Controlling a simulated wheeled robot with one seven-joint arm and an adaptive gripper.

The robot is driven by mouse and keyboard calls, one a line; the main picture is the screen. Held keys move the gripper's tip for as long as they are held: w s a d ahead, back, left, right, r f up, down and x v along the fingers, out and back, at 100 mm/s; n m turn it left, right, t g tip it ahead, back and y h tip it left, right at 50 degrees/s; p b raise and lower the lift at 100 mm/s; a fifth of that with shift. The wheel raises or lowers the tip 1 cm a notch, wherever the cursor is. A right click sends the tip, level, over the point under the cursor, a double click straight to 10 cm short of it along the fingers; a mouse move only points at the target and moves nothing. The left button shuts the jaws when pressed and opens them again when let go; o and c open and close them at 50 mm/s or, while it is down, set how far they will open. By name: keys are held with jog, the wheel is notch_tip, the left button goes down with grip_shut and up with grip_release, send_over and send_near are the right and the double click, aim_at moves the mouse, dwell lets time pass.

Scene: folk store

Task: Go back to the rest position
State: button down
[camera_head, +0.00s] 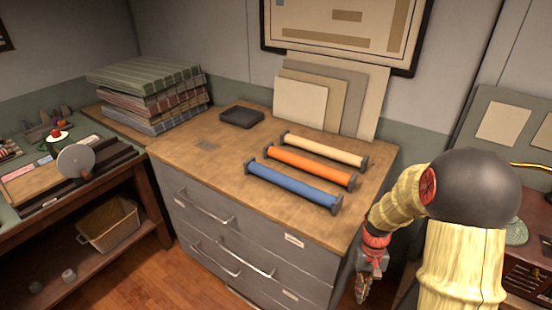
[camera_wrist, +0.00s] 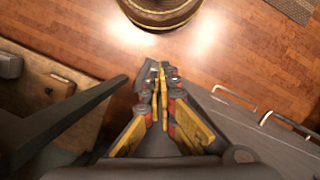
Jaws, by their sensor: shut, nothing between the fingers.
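My gripper (camera_head: 362,288) hangs low at the right front corner of the drawer cabinet in the head view, pointing down. In the wrist view my gripper (camera_wrist: 161,72) has its fingers together with nothing between them, above the wooden floor (camera_wrist: 240,60). My arm bends down from the right side of the head view. The gripper is apart from the rollers on the cabinet top.
A blue roller (camera_head: 292,186), an orange roller (camera_head: 308,167) and a cream roller (camera_head: 324,150) lie on the cabinet top (camera_head: 215,165). A black tray (camera_head: 241,117) and stacked fabrics (camera_head: 150,90) stand behind. A round wooden object (camera_wrist: 158,12) is on the floor.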

jog(key=s+a+r+t, duration=0.2)
jog(key=s+r, duration=0.3)
jog(key=r, duration=0.5)
jog(key=s+a+r+n+t, duration=0.1)
jog(key=s+a+r+t, duration=0.2)
jog(key=r, duration=0.8)
jog(key=s+a+r+t, duration=0.2)
jog(key=s+r+t, duration=0.1)
jog(key=s+r, duration=0.5)
notch_tip(320, 180, up, 3)
jog(key=shift+a+t+h+p, duration=0.3)
jog(key=shift+a+p, duration=0.1)
jog(key=shift+p, duration=0.05)
jog(key=c, duration=2.6)
grip_release()
